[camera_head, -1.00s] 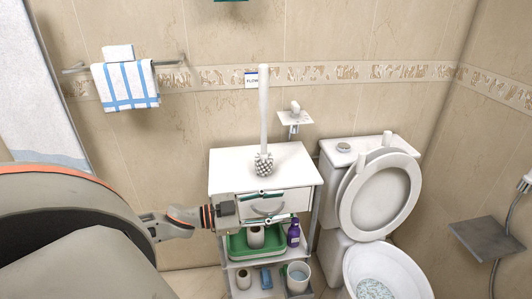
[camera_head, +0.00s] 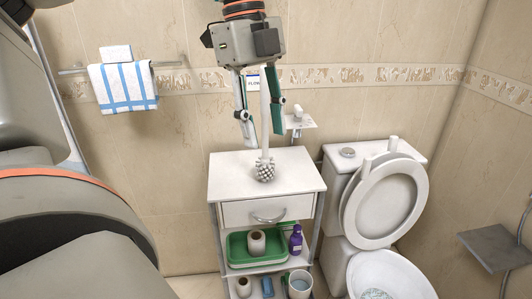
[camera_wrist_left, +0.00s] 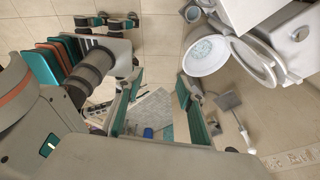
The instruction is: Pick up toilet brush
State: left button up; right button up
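The toilet brush stands upright on the white cabinet top (camera_head: 222,180). Its long white handle (camera_head: 264,115) points up and its grey-white bristle head (camera_head: 265,172) is at the bottom. My left gripper (camera_head: 262,128) comes down from the top in the head view. Its fingers are apart and appear on both sides of the handle, with a gap showing on each side. I cannot tell whether the handle is between them in depth. In the left wrist view the fingers (camera_wrist_left: 158,108) are also apart; I cannot make out the brush there. My right gripper is not recognisable in either view.
The toilet (camera_head: 385,200) stands right of the cabinet, with its lid raised. A small wall shelf (camera_head: 298,122) is behind the brush, to the right. Lower shelves hold a green tray (camera_head: 237,252), a purple bottle (camera_head: 296,240) and a bucket (camera_head: 299,284). A striped towel (camera_head: 123,88) hangs left.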

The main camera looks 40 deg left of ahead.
aim_at(265, 171)
jog(key=i+j, duration=0.7)
jog(key=j, duration=0.15)
